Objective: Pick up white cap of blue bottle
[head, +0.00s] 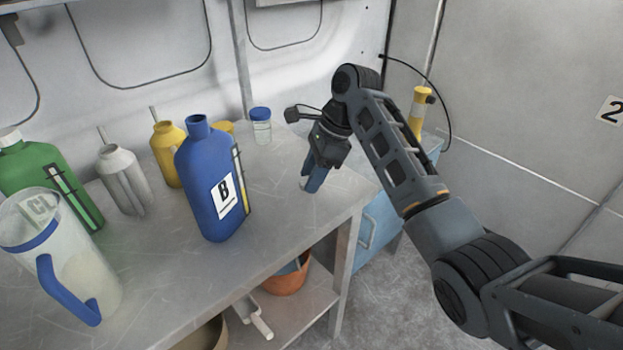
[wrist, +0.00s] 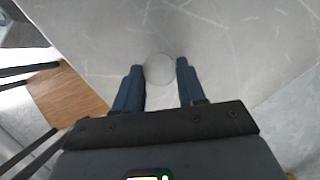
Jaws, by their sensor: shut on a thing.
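The blue bottle (head: 210,195) with a "B" label stands upright on the metal table, its neck open and without a cap. My gripper (head: 312,188) points down at the table's right part, to the right of the bottle and apart from it. In the wrist view, the round whitish cap (wrist: 158,68) lies between my two blue fingertips, and my gripper (wrist: 160,72) is shut on it. The cap is pale against the grey tabletop. In the head view the fingers mostly hide it, and it is at or close to the table surface.
A clear jug (head: 75,255), a green bottle (head: 50,175), a grey bottle (head: 122,180) and a yellow bottle (head: 166,150) stand at left. A blue-lidded jar (head: 261,125) stands behind. The table (head: 290,215) is clear around my gripper; its right edge is close.

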